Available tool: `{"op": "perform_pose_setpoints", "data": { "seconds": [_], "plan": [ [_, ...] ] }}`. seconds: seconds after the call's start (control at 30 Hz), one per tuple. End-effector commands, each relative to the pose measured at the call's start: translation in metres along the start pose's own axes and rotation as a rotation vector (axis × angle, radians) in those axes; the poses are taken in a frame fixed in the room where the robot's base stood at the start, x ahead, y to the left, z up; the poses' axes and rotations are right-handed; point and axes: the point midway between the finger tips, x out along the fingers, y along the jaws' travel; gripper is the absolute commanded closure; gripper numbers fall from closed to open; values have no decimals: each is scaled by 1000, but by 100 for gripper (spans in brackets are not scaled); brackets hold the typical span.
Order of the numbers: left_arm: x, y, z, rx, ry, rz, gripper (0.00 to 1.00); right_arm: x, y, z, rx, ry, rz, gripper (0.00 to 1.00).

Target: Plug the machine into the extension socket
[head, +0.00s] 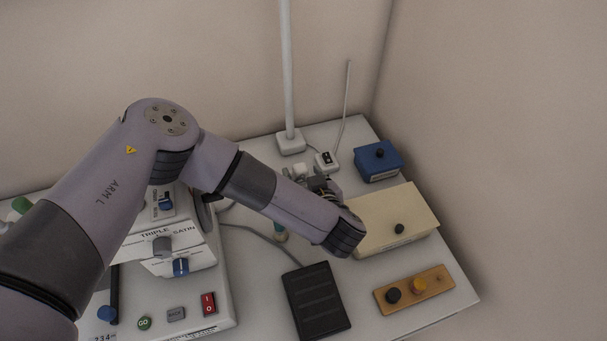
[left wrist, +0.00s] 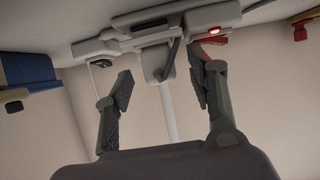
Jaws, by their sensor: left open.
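The white machine (head: 205,275), with printed panels, knobs and a red rocker switch, stands at the left of the table, partly behind my left arm. My left gripper (head: 318,184) is over the back of the table, largely hidden by its own arm. In the left wrist view my left gripper (left wrist: 160,92) is open and empty. Beyond its fingers is a pale socket strip (left wrist: 160,25) with a dark slot and a lit red light. A red piece (left wrist: 208,42) is by the right finger, partly hidden. I cannot make out the machine's plug for certain. My right gripper is out of view.
A white pole base (head: 291,142), a small white socket block (head: 326,160) and a blue box (head: 378,160) stand at the back. A cream box (head: 405,220), a wooden block with knobs (head: 413,289) and a black pedal (head: 316,301) take up the front right.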

Motion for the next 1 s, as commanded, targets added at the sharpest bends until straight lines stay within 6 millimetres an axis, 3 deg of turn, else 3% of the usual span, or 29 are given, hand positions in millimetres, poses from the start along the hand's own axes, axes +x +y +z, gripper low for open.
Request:
{"op": "perform_pose_setpoints", "data": {
  "seconds": [0.53, 0.7, 1.0],
  "plan": [
    [-101, 2, 0, 1, 1, 6, 49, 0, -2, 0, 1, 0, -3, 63],
    [-114, 1, 0, 1, 2, 2, 49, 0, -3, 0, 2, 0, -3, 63],
    [-116, 0, 0, 1, 1, 0, 49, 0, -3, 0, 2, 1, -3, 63]
  ]
}}
